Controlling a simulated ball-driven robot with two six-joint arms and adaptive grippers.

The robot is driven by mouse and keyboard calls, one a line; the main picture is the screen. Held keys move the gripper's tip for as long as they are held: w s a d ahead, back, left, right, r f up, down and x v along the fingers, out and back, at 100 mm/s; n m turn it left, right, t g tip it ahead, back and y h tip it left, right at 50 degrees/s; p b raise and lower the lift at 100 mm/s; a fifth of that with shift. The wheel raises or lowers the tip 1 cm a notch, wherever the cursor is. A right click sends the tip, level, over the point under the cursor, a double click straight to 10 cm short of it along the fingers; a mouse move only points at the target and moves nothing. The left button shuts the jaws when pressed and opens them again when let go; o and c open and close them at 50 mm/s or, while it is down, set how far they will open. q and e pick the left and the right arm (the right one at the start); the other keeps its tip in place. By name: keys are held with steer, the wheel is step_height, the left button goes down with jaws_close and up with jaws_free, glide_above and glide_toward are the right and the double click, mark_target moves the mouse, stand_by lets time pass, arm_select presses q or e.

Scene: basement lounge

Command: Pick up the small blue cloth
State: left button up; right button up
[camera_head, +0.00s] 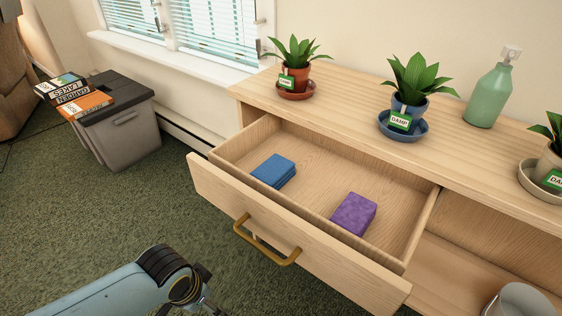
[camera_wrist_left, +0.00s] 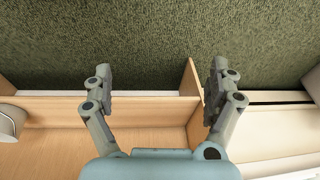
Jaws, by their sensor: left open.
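The small blue cloth (camera_head: 274,170) is a folded stack lying in the open drawer (camera_head: 300,242), toward its left end. A folded purple cloth (camera_head: 354,213) lies in the same drawer, to the right and nearer the drawer front. My left gripper (camera_head: 205,299) is at the bottom edge of the head view, outside the drawer and in front of its handle, partly cut off. In the left wrist view my left gripper (camera_wrist_left: 160,78) has its fingers wide apart with nothing between them. Neither cloth shows in the wrist view. My right gripper is not in view.
The brass handle (camera_head: 266,246) sticks out from the drawer front. Potted plants (camera_head: 297,66) with tags and a green bottle (camera_head: 489,95) stand on the cabinet top (camera_head: 345,92). A grey bin (camera_head: 122,134) with books on it stands at the left. Carpet between is clear.

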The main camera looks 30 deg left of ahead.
arm_select(q)
steer(key=w+d+r+t+p, duration=0.15)
steer(key=w+r, duration=0.25)
steer(key=r, duration=0.9)
steer(key=w+d+r+p, duration=0.15)
steer(key=w+r, duration=0.25)
steer(key=r, duration=0.9)
steer(key=h, duration=0.1)
glide_toward(266, 173)
steer(key=shift+m+t, duration=0.3)
steer(key=shift+t, duration=0.05)
steer(key=f, duration=0.4)
steer(key=shift+w+d+f, duration=0.15)
steer(key=shift+w+d, duration=0.1)
steer(key=shift+w, duration=0.05)
steer(key=shift+w+f+b, duration=0.25)
steer(key=shift+f+b, duration=0.1)
steer(key=shift+f, duration=0.25)
steer(key=b+x, duration=0.1)
steer(key=x, duration=0.4)
steer(key=shift+w+a+r, duration=0.1)
steer(key=shift+w+a, duration=0.05)
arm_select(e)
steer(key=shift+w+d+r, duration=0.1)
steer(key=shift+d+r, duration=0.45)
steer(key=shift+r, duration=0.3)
arm_select(q)
steer(key=c, duration=1.2)
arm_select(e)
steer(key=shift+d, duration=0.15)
